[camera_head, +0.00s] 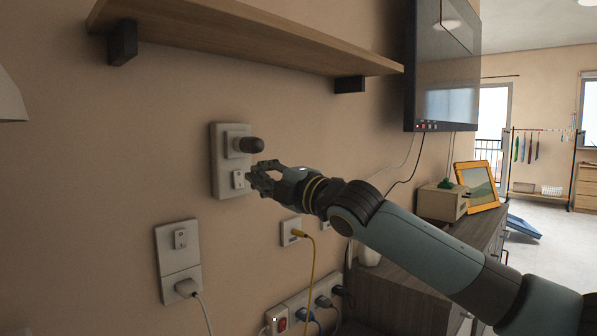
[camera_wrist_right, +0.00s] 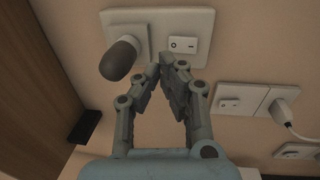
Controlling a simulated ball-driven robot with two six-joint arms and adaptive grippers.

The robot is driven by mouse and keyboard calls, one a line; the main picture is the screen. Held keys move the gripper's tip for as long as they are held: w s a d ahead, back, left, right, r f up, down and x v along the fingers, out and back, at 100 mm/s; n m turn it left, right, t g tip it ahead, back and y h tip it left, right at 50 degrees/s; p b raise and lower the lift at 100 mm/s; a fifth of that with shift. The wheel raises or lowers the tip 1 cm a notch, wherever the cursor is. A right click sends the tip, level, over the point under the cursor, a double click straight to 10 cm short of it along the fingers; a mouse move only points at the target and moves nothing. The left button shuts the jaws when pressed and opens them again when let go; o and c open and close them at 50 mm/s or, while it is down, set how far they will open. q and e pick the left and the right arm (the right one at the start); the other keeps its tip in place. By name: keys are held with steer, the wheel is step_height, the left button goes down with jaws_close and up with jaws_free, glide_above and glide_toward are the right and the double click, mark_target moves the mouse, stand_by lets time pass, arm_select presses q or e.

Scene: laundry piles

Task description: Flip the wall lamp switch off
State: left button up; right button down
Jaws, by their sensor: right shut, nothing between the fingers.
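A white two-part wall plate (camera_head: 218,160) carries a dark round knob (camera_head: 250,145) above a small rocker switch (camera_head: 239,180). In the right wrist view the knob (camera_wrist_right: 118,60) and rocker (camera_wrist_right: 183,44) sit side by side on the plate (camera_wrist_right: 146,15). My right gripper (camera_head: 260,175) is shut and empty, its tips close to the rocker; contact cannot be told. The tips (camera_wrist_right: 171,60) also show in the wrist view, between knob and rocker. A second plate (camera_head: 178,262) has another small switch (camera_head: 180,239). No label shows which switch is the lamp's. My left gripper is out of view.
A wooden shelf (camera_head: 250,35) on black brackets juts out above. A plug (camera_head: 187,287) and a yellow cable (camera_head: 311,265) hang below. A power strip (camera_head: 300,308) is low down. A cabinet (camera_head: 400,280) stands under my right arm. A white shade (camera_head: 10,100) is at the left edge.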

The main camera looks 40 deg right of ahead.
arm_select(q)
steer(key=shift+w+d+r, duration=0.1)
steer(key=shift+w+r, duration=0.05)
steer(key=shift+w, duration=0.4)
arm_select(e)
steer(key=s, duration=0.8)
steer(key=shift+d+r, duration=0.3)
steer(key=shift+d, duration=0.15)
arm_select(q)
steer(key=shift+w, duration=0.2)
